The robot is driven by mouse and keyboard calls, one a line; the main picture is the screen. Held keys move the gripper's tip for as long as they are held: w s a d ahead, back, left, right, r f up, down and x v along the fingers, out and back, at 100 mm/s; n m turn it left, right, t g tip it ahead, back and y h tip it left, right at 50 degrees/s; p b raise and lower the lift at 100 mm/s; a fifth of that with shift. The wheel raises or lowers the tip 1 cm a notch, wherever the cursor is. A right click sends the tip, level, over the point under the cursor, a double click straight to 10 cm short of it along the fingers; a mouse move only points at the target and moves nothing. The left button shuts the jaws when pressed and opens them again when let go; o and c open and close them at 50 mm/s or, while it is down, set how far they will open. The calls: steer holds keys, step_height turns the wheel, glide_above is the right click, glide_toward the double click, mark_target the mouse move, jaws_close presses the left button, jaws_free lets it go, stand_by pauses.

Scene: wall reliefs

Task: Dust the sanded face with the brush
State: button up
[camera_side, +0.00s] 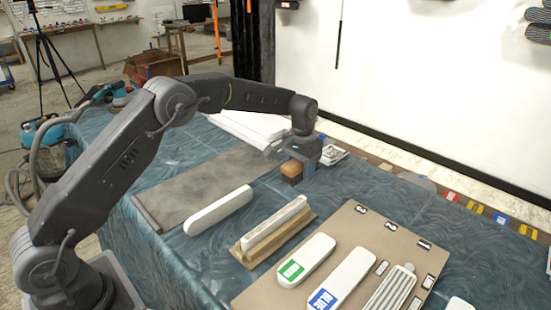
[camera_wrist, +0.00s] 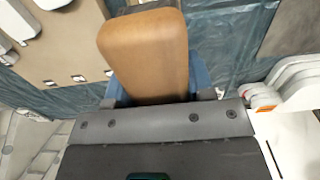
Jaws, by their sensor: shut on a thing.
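My gripper (camera_side: 303,158) is shut on a tan-brown block (camera_side: 291,172), held low over the cloth near the back of the table. In the wrist view the block (camera_wrist: 145,50) sticks out from between the blue jaws (camera_wrist: 155,92). It may be the brush's body, but I see no bristles. A white round-ended bar (camera_side: 274,223) sits on a wooden cradle in front of my gripper, apart from it. Another white bar (camera_side: 218,210) lies to its left. I cannot tell which face is sanded.
A tan board (camera_side: 250,292) with white shapes and labels lies at the front right. A grey mat (camera_side: 190,188) is on the left, with stacked white sheets (camera_side: 245,128) behind it. Colored tags (camera_side: 475,208) line the wall edge. Blue cloth is clear between my gripper and the board.

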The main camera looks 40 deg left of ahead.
mark_target(302, 198)
steer(key=shift+d+f, duration=0.1)
steer(key=shift+d, duration=0.45)
steer(key=shift+f, duration=3.05)
steer(key=shift+s+f, duration=0.2)
steer(key=shift+f, duration=0.6)
steer(key=shift+s, duration=10.55)
steer(key=shift+c, duration=0.4)
steer(key=shift+w, duration=10.8)
steer(key=shift+r, duration=4)
